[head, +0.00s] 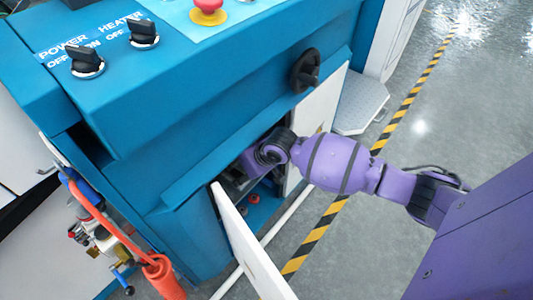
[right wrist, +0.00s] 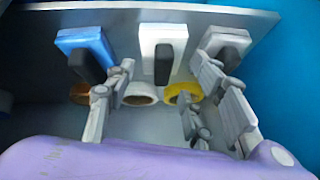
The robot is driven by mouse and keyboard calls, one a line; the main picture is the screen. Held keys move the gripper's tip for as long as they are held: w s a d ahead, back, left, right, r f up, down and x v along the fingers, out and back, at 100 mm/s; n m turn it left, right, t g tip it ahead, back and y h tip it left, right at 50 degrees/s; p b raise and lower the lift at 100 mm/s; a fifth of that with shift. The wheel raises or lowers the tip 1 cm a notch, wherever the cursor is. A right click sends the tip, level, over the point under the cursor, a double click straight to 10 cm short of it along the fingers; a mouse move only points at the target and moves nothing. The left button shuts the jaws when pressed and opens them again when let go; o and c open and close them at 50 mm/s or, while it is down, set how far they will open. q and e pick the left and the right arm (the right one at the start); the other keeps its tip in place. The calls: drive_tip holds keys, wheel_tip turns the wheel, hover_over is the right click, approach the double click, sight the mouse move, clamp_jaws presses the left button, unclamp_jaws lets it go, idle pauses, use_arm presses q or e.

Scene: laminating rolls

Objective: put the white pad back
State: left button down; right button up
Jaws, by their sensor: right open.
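In the right wrist view a white pad (right wrist: 177,38) with a dark handle (right wrist: 162,66) stands between a blue pad (right wrist: 90,45) and a grey pad (right wrist: 226,42), against the back of the cabinet interior. My right gripper (right wrist: 165,72) is open, its fingers apart on either side of the white pad's handle. I cannot tell whether they touch anything. In the head view my right gripper (head: 236,178) is inside the blue machine's lower opening, mostly hidden by its wrist and the cabinet edge. My left gripper is not in view.
A white door (head: 250,250) stands open below the opening, near my right arm. Brown (right wrist: 80,94), white (right wrist: 139,95) and yellow (right wrist: 183,93) rings sit below the pads. A black hand knob (head: 304,72) juts from the machine above. The grey floor (head: 430,110) at right is clear.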

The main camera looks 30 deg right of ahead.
drive_tip(key=p+v, duration=0.1)
drive_tip(key=v, duration=0.2)
drive_tip(key=shift+w+r, duration=0.1)
drive_tip(key=shift+w, duration=0.1)
drive_tip(key=s+d+p, duration=0.3)
drive_tip(key=s+d, duration=0.2)
drive_tip(key=s, duration=0.6)
drive_tip(key=shift+d, duration=0.25)
